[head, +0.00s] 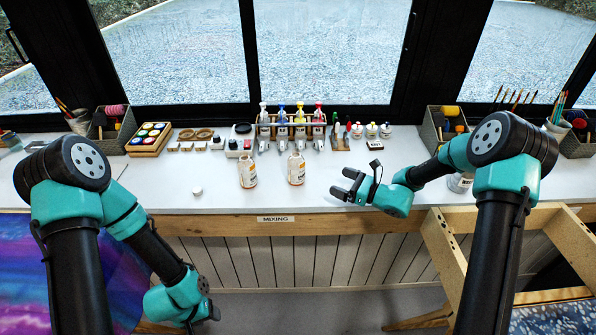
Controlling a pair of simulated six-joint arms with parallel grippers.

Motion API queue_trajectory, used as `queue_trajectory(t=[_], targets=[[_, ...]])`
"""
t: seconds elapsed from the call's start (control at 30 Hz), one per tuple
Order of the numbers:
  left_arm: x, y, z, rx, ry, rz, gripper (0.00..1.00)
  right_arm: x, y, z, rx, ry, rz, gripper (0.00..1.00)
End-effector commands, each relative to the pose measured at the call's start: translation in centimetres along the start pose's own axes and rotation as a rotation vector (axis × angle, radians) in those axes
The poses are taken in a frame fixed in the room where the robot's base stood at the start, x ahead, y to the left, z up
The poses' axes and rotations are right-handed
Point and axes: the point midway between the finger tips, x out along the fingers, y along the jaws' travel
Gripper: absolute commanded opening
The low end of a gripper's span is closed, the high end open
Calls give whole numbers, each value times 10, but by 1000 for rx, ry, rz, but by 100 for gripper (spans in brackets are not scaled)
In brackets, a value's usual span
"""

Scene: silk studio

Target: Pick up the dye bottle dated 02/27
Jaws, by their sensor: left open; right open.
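Two clear bottles with orange-and-white labels stand upright near the front of the white worktop: a left bottle (247,171) and a right bottle (296,169). Any dates on their labels are too small to read. Another pale container (459,183) stands partly hidden behind my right arm. My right gripper (347,185) is open and empty, low over the worktop to the right of the right bottle, apart from it. My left gripper (207,315) hangs low in front of the worktop's edge, below the bottles. It is open, with its fingers hard to make out.
A small white cap (197,191) lies left of the bottles. Behind them a wooden rack (290,130) holds several colored-top bottles. A paint tray (148,138) and tool boxes (113,130) stand further left. A "MIXING" label (276,219) is on the front edge.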

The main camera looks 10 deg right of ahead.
Motion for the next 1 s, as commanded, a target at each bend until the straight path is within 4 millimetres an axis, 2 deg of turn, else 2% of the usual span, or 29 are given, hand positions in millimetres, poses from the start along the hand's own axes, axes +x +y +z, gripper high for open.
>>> queue_trajectory(t=[0.23,0.8,1.0], targets=[[0,0,0,0,0,0,53,20,1,0,-1,0,3,95],[0,0,0,0,0,0,53,113,1,-1,-2,1,2,95],[0,0,0,0,0,0,53,122,1,-1,-2,1,2,95]])
